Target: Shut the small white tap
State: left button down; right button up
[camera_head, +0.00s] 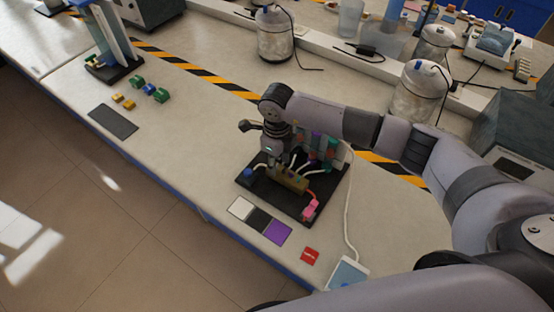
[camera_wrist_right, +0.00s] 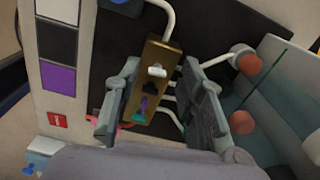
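A brass block (camera_wrist_right: 157,55) with a row of small taps lies between my right gripper's fingers in the right wrist view. The white tap (camera_wrist_right: 156,71) is uppermost of the visible taps there; its handle looks crosswise to the block. Below it are a black tap (camera_wrist_right: 148,89), a purple tap (camera_wrist_right: 143,106) and a green tap (camera_wrist_right: 138,118). My right gripper (camera_wrist_right: 160,105) is open, one finger on each side of the block; contact cannot be told. In the head view my right gripper (camera_head: 274,160) is above the brass block (camera_head: 291,181). My left gripper is not in view.
The block stands on a black board (camera_head: 252,187) with tubes and a pink fitting (camera_head: 309,207). White, black and purple squares (camera_head: 278,232), a red card (camera_head: 310,256) and a tablet (camera_head: 347,273) lie in front. Glass jars (camera_head: 418,92) stand behind.

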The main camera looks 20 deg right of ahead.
jog(key=shift+s+a, duration=0.1)
jog(key=shift+r, duration=0.2)
notch_tip(320, 180, up, 12)
jog(key=shift+f, duration=0.2)
jog(key=shift+c, duration=0.5)
